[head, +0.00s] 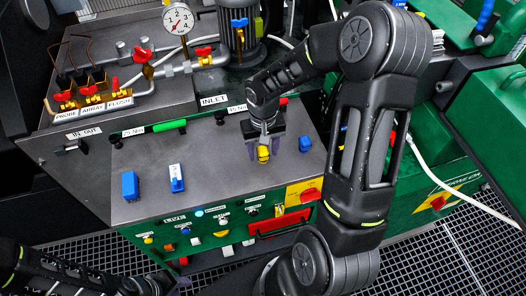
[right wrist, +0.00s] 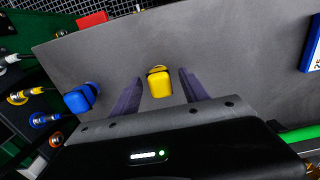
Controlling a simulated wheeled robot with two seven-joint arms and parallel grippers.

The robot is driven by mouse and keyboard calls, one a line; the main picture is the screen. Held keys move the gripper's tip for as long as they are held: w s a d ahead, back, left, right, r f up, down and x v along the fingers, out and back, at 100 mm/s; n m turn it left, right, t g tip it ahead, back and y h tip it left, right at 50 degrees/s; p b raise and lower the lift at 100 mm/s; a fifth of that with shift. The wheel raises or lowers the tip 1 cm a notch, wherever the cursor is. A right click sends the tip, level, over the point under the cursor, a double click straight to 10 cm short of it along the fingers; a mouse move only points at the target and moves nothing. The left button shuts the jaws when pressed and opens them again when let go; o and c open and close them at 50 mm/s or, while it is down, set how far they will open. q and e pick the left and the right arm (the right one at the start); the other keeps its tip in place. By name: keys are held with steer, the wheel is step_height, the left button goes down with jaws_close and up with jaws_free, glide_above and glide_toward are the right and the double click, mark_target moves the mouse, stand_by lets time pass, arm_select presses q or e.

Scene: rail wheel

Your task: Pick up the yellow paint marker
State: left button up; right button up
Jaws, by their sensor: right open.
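The yellow paint marker (head: 263,154) is a small yellow piece on the grey metal top of the green cabinet. In the right wrist view the yellow marker (right wrist: 159,84) has a dark band at its far end. My right gripper (head: 263,147) is open right over it. Its two fingers (right wrist: 158,82) stand on either side of the marker, with a visible gap on each side. My left gripper (head: 150,285) is low at the bottom left, dark and partly cut off, and its jaws cannot be made out.
A blue piece (head: 305,143) stands close right of my right gripper. Two more blue pieces, one plain (head: 129,185) and one with white (head: 176,178), are further left on the grey top (head: 215,180). Valves, pipes and a gauge (head: 178,19) stand behind.

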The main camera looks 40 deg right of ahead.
stand_by(0.6)
jaws_close()
stand_by(0.4)
